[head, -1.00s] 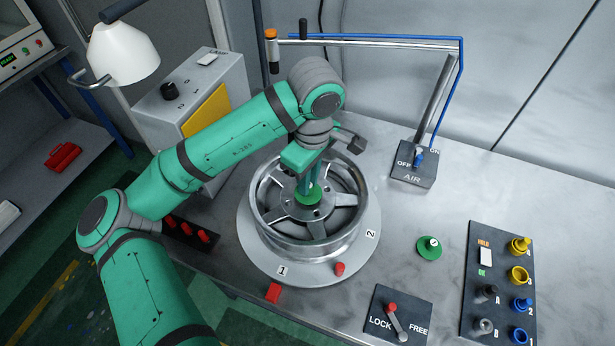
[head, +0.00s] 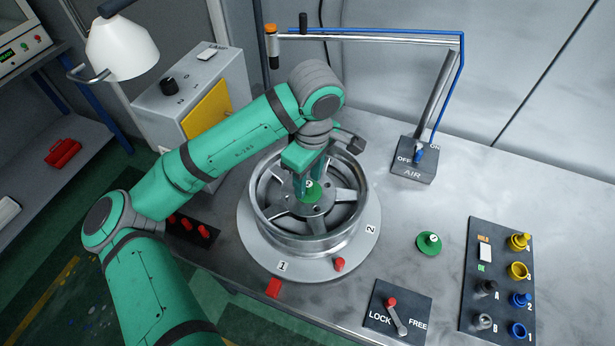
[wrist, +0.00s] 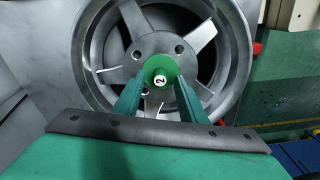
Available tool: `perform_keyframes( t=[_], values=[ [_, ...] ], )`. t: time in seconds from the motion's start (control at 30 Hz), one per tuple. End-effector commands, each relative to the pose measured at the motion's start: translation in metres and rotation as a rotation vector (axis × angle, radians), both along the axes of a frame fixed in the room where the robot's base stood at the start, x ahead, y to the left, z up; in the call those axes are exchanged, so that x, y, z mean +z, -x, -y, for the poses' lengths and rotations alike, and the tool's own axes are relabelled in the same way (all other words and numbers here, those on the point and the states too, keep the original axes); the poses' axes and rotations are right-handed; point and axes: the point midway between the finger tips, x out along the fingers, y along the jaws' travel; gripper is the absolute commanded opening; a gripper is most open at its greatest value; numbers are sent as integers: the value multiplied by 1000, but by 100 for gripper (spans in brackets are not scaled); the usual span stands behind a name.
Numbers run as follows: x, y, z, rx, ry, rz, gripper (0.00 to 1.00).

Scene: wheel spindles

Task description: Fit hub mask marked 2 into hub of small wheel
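The hub mask marked 2 (head: 312,193) is a green disc with a white-topped knob. It sits at the centre of the small wheel (head: 341,229), over the hub, and looks flat there. The wheel is grey metal with several spokes and lies face up on a round plate (head: 256,252). My gripper (head: 310,181) is over the hub, pointing down. In the wrist view its fingers (wrist: 160,88) stand apart on either side of the knob, with gaps on both sides. The hub bore is hidden under the mask.
Another green mask (head: 428,244) lies on the table to the right; its mark is too small to read. A LOCK/FREE lever (head: 397,318), a panel of coloured plugs (head: 499,283) and an AIR switch box (head: 413,172) stand around. The table's right side is otherwise clear.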

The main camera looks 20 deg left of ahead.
Motion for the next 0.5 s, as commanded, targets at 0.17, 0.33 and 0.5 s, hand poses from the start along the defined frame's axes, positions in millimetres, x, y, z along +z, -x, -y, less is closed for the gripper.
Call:
perform_keyframes(
  t=[0.17,0.33,0.5],
  values=[
    [11,0,0,-1,-2,1,38],
    [40,0,2,-1,-5,2,38],
    [72,0,3,1,-4,2,38]
  ],
)
